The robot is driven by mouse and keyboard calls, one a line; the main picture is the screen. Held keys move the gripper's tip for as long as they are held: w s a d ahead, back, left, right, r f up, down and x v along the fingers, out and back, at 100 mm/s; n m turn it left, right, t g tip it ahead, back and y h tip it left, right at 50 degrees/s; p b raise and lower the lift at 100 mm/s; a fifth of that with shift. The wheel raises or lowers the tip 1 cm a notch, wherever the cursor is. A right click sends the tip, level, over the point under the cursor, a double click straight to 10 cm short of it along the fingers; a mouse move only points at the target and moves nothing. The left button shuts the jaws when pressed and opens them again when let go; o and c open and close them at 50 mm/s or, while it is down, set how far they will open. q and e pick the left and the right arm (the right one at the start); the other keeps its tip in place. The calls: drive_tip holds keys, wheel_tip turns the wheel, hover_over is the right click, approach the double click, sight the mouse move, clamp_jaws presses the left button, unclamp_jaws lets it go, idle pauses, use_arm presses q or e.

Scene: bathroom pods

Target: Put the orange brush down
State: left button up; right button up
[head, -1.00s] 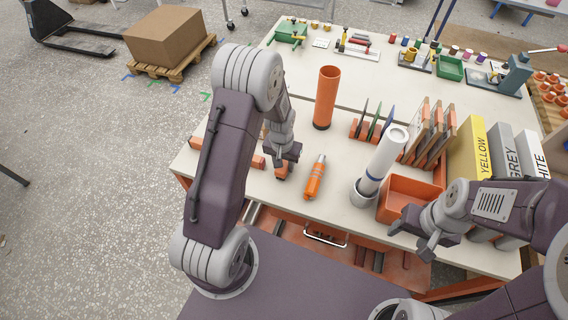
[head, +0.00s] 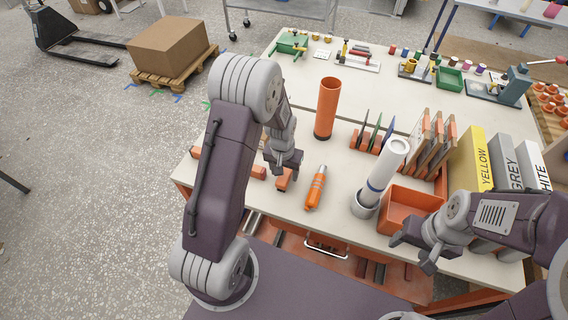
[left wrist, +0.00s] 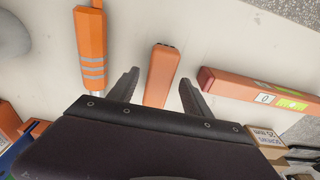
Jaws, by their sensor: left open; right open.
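A short orange piece lies on the white table below my left gripper (head: 284,168); it seems to be the orange brush (head: 284,182). In the left wrist view the brush (left wrist: 161,75) lies between the two spread fingers (left wrist: 155,88), with a gap on each side. It has a dark far end; bristles cannot be made out. My left gripper is open and holds nothing. My right gripper (head: 416,250) is open and empty in front of the orange bin (head: 400,225).
An orange torch-like tool with grey bands (head: 316,188) lies right of the brush. An orange spirit level (left wrist: 265,92) lies on its other side. An orange tube (head: 327,108) stands behind; a white roll (head: 385,165) leans in a holder. An open drawer (head: 330,250) is in front.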

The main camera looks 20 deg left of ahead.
sight(283, 177)
use_arm(q)
wheel_tip(283, 177, up, 10)
drive_tip(key=s, duration=0.1)
drive_tip(key=s+d, duration=0.3)
drive_tip(key=s, duration=1)
